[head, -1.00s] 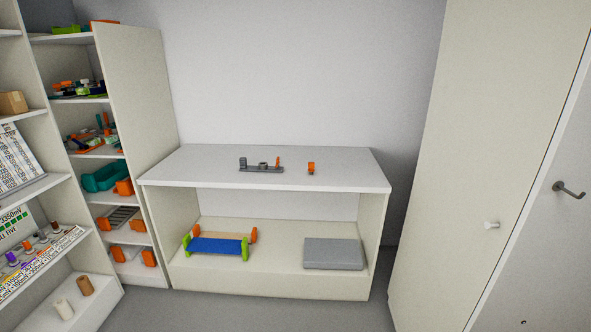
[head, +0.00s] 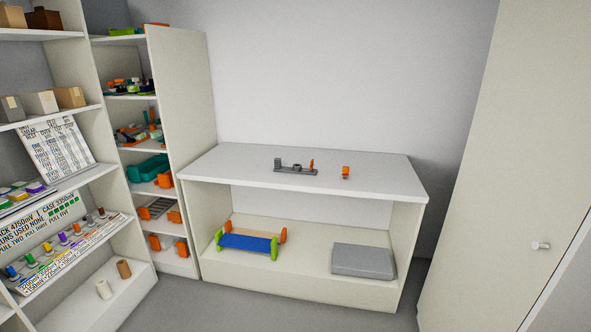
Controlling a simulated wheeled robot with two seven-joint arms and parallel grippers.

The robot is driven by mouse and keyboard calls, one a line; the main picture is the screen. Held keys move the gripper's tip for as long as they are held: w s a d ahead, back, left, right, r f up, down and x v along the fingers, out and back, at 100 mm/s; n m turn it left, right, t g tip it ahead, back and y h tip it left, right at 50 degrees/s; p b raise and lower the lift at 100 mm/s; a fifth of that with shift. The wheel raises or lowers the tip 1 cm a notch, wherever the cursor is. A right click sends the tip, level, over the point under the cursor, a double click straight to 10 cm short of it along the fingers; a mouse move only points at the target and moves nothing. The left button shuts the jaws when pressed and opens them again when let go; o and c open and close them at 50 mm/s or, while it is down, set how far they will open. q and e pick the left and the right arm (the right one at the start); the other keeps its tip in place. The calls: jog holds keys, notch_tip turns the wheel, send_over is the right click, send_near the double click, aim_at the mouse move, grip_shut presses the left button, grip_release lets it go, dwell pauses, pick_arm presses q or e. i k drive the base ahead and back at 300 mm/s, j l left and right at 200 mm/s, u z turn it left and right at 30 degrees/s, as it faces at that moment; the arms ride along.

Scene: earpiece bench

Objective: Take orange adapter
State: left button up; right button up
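A small orange piece (head: 346,172), which looks like the orange adapter, stands on the white bench top (head: 240,168), right of a grey holder. The grey holder (head: 296,170) carries several small grey parts and a thin upright orange piece (head: 311,164) at its right end. The orange pieces are too small to make out in detail. Neither of my grippers is in view.
Below the bench top are a blue tray with green and orange ends (head: 246,242) and a grey box (head: 363,261). Shelves with coloured parts (head: 135,132) stand at left. A tall cabinet (head: 490,150) stands at right. Most of the bench top is clear.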

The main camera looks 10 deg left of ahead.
aim_at(345, 169)
jog(key=i, duration=2.45)
